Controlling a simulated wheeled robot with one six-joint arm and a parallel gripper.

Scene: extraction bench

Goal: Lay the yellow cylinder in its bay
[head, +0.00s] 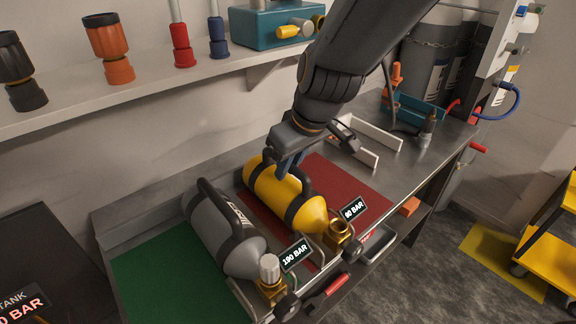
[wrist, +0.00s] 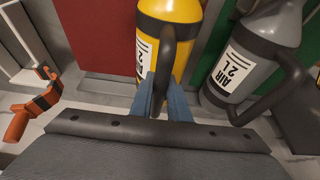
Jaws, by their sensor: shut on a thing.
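The yellow cylinder (head: 265,192), with dark bands, a black handle and a brass valve, lies on its side over the left part of the red mat (head: 352,187). Its tag reads 80 BAR. I cannot tell whether it touches the mat. My gripper (head: 288,165) is shut on its black handle; in the wrist view the blue fingers (wrist: 165,98) straddle the handle in front of the yellow body (wrist: 148,45). White upright rails (head: 368,150) form an open-topped bay behind the mat to the right. The fingertips are partly hidden in the head view.
A grey cylinder (head: 222,232) tagged 190 BAR lies close on the left, by the green mat (head: 150,280). A shelf (head: 150,100) with coloured fittings runs above the bench. An orange-handled item (wrist: 35,108) shows in the wrist view. The red mat's right part is clear.

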